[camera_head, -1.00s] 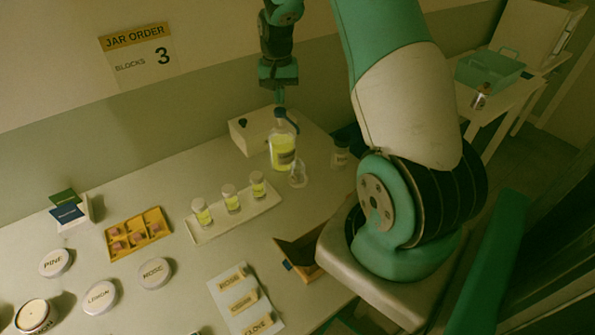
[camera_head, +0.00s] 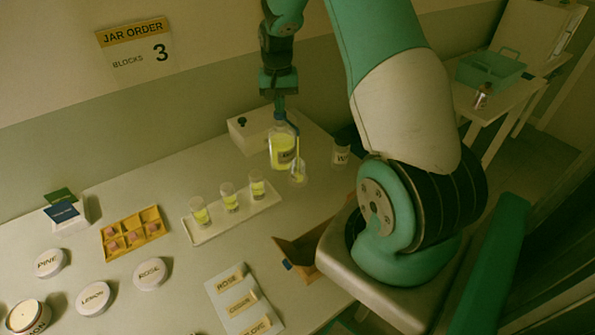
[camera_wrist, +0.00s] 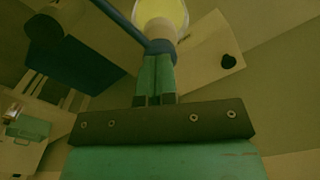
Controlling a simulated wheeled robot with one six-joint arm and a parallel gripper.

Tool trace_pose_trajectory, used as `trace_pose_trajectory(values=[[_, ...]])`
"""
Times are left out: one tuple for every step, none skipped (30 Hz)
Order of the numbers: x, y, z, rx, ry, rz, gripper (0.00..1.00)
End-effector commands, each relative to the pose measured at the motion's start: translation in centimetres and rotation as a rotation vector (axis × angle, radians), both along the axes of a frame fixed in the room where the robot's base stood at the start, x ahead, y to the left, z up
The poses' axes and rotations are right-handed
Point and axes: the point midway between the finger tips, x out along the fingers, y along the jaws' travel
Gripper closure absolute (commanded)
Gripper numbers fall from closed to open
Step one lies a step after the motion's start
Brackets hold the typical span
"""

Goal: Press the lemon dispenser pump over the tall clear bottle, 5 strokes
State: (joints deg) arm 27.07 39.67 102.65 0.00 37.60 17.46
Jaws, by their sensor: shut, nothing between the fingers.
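The lemon dispenser (camera_head: 283,150) is a clear bottle of yellow liquid with a blue pump and a spout reaching right. My gripper (camera_head: 279,102) points down, shut and empty, with its fingertips on or just above the pump head; contact is hard to tell. In the wrist view, the closed green fingers (camera_wrist: 155,90) lie before the blue spout (camera_wrist: 128,30) and the yellow dispenser. A clear bottle (camera_head: 298,176) stands right of the dispenser under the spout. A thin yellow streak, apparently liquid, runs from the spout into it. Its fill level is unclear.
A tray (camera_head: 205,236) with three yellow-filled vials lies in front. A pale box (camera_head: 240,134) stands behind the dispenser, and a jar marked W (camera_head: 341,156) to its right. An open brown box (camera_head: 300,252), orange block tray (camera_head: 130,233) and lidded jars are nearer.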

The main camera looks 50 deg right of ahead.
Motion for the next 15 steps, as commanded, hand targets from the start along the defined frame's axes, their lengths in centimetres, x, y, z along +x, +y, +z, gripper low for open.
trace_pose_trajectory(values=[[0.0,0.0,-0.1,0.001,0.002,0.0,1.0],[-0.1,0.0,-0.1,0.001,0.002,0.0,1.0],[-0.1,0.0,-0.1,0.001,0.002,0.0,1.0],[-0.1,0.0,-0.1,0.001,0.002,0.0,1.0],[-0.1,0.0,-0.1,0.001,0.003,0.0,1.0],[-0.1,0.0,-0.1,0.001,0.003,0.0,1.0],[-0.1,0.0,0.0,0.001,0.003,0.0,1.0],[-0.1,0.0,0.1,0.001,0.003,0.0,1.0],[-0.1,0.0,0.2,0.001,0.003,0.0,1.0],[-0.1,0.0,0.4,0.001,0.003,0.0,1.0],[-0.1,0.0,0.5,0.001,0.003,0.0,1.0],[-0.1,0.0,0.8,0.001,0.003,0.0,1.0],[-0.1,0.0,1.0,0.001,0.003,0.0,1.0],[-0.1,0.0,1.2,0.001,0.003,0.0,1.0],[-0.1,0.0,1.5,0.001,0.003,0.0,1.0]])
